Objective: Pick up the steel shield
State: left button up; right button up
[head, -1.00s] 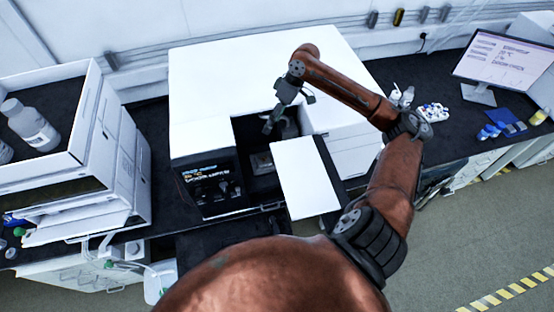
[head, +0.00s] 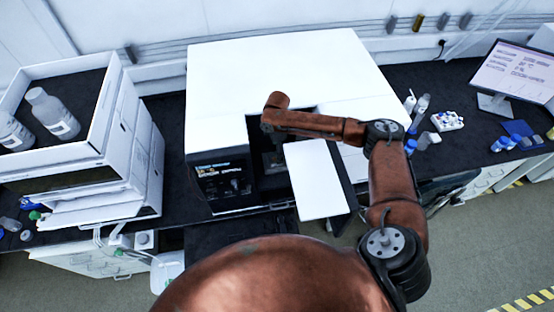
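I cannot make out the steel shield for certain. A large white instrument (head: 285,75) stands on the bench with its front compartment (head: 258,185) open and dark inside. My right arm reaches in from the right, and its wrist lies over this opening. My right gripper is mostly hidden below the wrist in the shadow of the compartment, so its fingers and anything in them cannot be made out. My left gripper is not in view.
An open white door panel (head: 314,180) juts out just right of the opening. A dark display panel (head: 222,182) borders it on the left. White stacked modules with bottles (head: 53,113) stand at left. Small bottles, a vial rack (head: 447,121) and a monitor (head: 515,75) stand at right.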

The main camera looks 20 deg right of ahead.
notch_tip(320, 180, down, 5)
jog(key=shift+p, duration=0.8)
jog(key=shift+c, duration=0.2)
jog(key=c, duration=1.4)
jog(key=shift+r, duration=0.1)
